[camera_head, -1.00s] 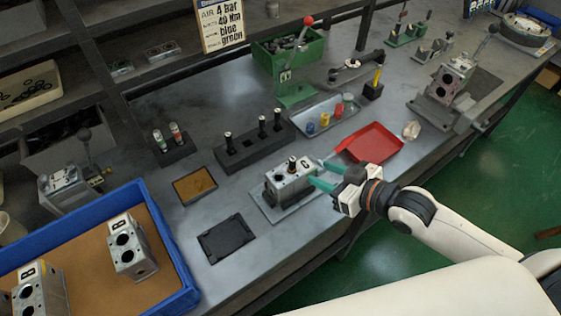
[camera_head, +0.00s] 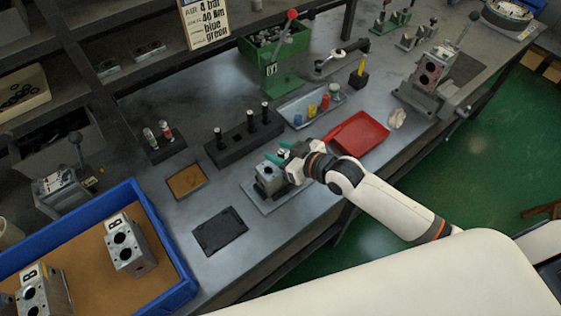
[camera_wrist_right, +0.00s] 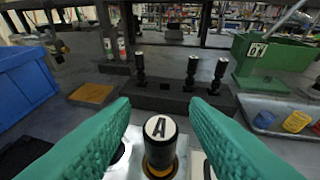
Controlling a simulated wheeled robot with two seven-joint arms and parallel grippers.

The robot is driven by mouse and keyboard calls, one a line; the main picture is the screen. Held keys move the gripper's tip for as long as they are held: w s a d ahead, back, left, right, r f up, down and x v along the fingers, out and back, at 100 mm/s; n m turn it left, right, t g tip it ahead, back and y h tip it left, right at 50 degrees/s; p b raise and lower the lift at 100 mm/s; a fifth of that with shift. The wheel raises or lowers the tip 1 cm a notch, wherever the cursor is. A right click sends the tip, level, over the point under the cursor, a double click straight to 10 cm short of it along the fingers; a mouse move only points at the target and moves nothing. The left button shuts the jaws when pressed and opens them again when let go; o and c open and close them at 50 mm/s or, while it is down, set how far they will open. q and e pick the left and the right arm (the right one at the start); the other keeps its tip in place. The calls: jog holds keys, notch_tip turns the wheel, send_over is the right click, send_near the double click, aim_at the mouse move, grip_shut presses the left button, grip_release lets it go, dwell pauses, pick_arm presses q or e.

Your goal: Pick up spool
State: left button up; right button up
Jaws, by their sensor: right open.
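A dark spool with a white "A" cap (camera_wrist_right: 160,128) stands upright in the wrist view, in the top of a grey valve block (camera_head: 268,180). My right gripper (camera_wrist_right: 160,104) is open, with one teal finger on each side of the spool and a gap to it. In the head view my right gripper (camera_head: 272,160) is over the block and largely hides the spool. Three more dark spools (camera_wrist_right: 191,73) stand in a black rack (camera_head: 236,142) behind the block. My left gripper is not in view.
A red tray (camera_head: 360,134) lies right of the block, and a parts tray (camera_head: 297,118) lies behind it. A black pad (camera_head: 220,231) and brown pad (camera_head: 187,181) lie left. A blue-rimmed tray (camera_head: 168,250) holds other blocks. A green bin (camera_head: 290,50) stands behind.

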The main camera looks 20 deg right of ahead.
jog(key=shift+c, duration=0.2)
jog(key=shift+d, duration=0.1)
grip_shut()
